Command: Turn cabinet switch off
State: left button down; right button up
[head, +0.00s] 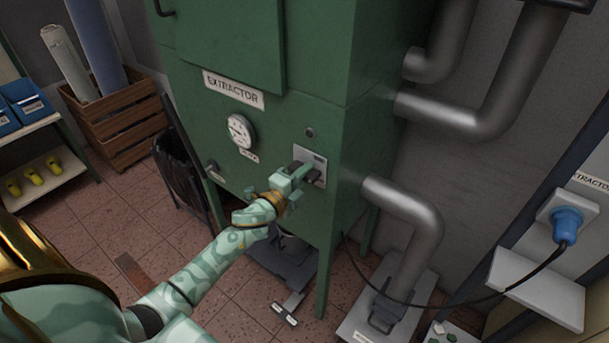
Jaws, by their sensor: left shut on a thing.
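The green cabinet labelled EXTRACTOR (320,130) stands in the middle of the head view. Its switch plate (317,158), a grey metal panel, sits on the lower right of the front face. My left gripper (302,171) is at this plate, shut on the dark switch handle (312,175). The gripper covers much of the plate, so the exact position of the handle is hard to tell. My right gripper is not in view.
A round gauge (240,131) is left of the switch. Metal pipes (410,215) run along the cabinet's right side. A blue plug (567,224) with a black cable is at the right. A wooden crate (118,120) and a dark bin (180,170) stand at the left.

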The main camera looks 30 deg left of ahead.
pick_arm(q)
jog(key=shift+f+m, duration=0.15)
jog(key=shift+m, duration=0.15)
jog(key=c, duration=1.4)
grip_release()
jog(key=shift+o, duration=0.2)
jog(key=s+a, duration=0.1)
jog(key=s, duration=1.5)
jog(key=shift+s, duration=0.2)
jog(key=shift+a, duration=0.1)
